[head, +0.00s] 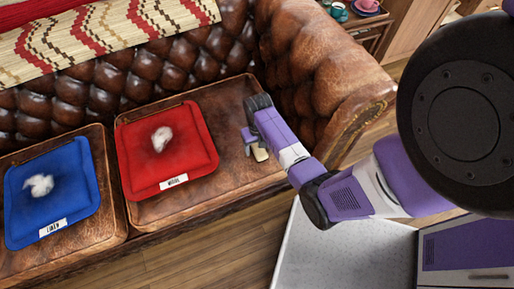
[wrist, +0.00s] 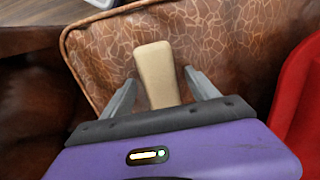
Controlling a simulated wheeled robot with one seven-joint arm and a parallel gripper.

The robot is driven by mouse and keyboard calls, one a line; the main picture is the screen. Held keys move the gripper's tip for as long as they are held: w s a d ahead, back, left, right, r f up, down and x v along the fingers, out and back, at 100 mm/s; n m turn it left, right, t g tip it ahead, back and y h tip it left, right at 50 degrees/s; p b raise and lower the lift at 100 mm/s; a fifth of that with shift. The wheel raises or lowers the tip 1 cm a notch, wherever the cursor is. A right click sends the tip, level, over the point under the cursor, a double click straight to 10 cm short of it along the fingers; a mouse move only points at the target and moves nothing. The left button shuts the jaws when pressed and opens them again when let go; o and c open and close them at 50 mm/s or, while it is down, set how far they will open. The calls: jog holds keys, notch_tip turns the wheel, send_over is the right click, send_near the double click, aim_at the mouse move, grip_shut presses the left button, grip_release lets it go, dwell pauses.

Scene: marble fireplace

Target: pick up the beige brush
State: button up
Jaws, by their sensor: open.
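The beige brush (wrist: 156,72) lies on the brown leather seat cushion. In the wrist view it sits between the two fingers of my gripper (wrist: 158,88), which is open, with a gap on each side of it. The brush's near end is hidden behind the gripper body. In the head view my gripper (head: 251,143) points down at the right part of the sofa seat, and a small piece of the beige brush (head: 260,154) shows beside the fingers.
A red tray (head: 200,165) labelled WOOL holds a pale tuft, left of my gripper. A blue tray (head: 85,205) labelled LINEN with another tuft is farther left. The sofa's tufted armrest (head: 318,62) rises close on the right. Bare cushion lies in front of the gripper.

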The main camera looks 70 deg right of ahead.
jog(key=shift+f, duration=0.15)
grip_shut()
dwell(0.4)
notch_tip(320, 180, up, 20)
jog(key=p, duration=0.4)
